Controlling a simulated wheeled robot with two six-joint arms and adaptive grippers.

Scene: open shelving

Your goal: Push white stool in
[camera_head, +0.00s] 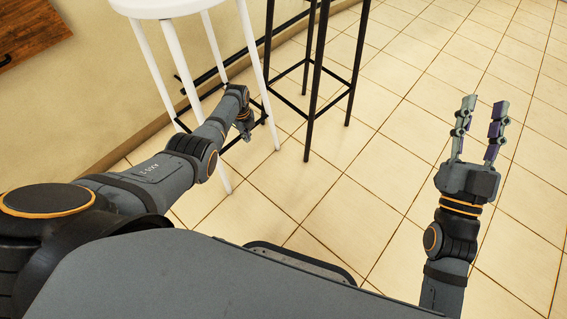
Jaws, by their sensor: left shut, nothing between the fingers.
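The white stool (172,8) stands upright at the upper left, with a round white seat cut off by the top edge and slim white legs. My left arm reaches across its front, hiding parts of the legs. My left gripper (246,135) is shut and empty, pointing down among the stool's legs below the seat. I cannot tell whether it touches a leg. My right gripper (479,118) is open and empty, raised over the bare floor at the right, well apart from the stool.
A black-legged stool or table frame (317,80) stands just right of the white stool, its top out of view. A beige wall (110,70) runs behind on the left, with a brown wooden panel (30,30) at the upper left. The tiled floor (400,140) is clear at middle and right.

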